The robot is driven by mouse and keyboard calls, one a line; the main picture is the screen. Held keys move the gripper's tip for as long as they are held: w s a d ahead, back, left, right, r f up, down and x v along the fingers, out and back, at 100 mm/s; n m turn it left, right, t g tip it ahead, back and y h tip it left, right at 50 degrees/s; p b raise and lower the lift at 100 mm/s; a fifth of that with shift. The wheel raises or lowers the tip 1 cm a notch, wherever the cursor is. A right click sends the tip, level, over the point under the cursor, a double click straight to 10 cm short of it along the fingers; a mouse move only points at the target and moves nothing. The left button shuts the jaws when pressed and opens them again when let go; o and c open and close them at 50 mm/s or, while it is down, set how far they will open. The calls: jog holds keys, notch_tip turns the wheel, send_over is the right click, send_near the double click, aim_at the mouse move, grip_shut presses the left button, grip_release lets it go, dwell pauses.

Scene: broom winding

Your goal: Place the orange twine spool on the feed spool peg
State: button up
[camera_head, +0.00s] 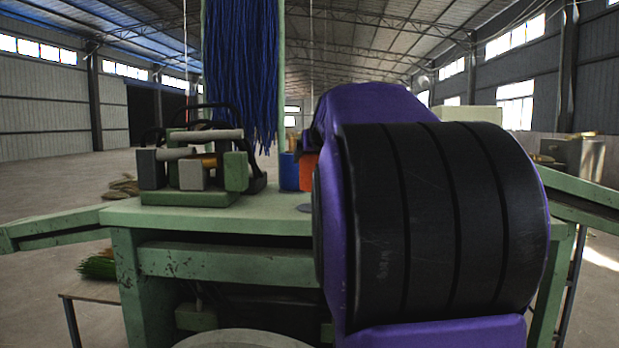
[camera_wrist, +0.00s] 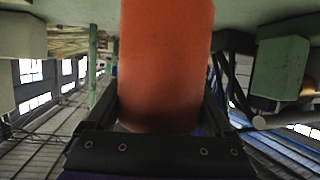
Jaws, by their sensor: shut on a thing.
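The orange twine spool (camera_wrist: 166,65) fills the upper middle of the wrist view. My gripper (camera_wrist: 165,105) is shut on it, with one dark finger on each side. In the head view a sliver of the orange spool (camera_head: 308,171) shows beside my purple and black arm, which hides the rest of it and my gripper. I cannot make out the feed spool peg in either view. Whether the spool touches the green bench top is hard to tell.
A blue spool (camera_head: 289,172) appears just left of the orange one. A green winding machine (camera_head: 195,175) stands on the left of the green bench (camera_head: 240,218). Blue bristles (camera_head: 242,70) hang behind. A small grey disc (camera_head: 304,208) lies on the bench near my arm.

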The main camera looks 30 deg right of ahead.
jog(key=shift+f+b, duration=0.4)
jog(key=shift+f, duration=1.15)
jog(key=shift+f, duration=0.1)
jog(key=shift+f, duration=0.15)
jog(key=o, duration=1.4)
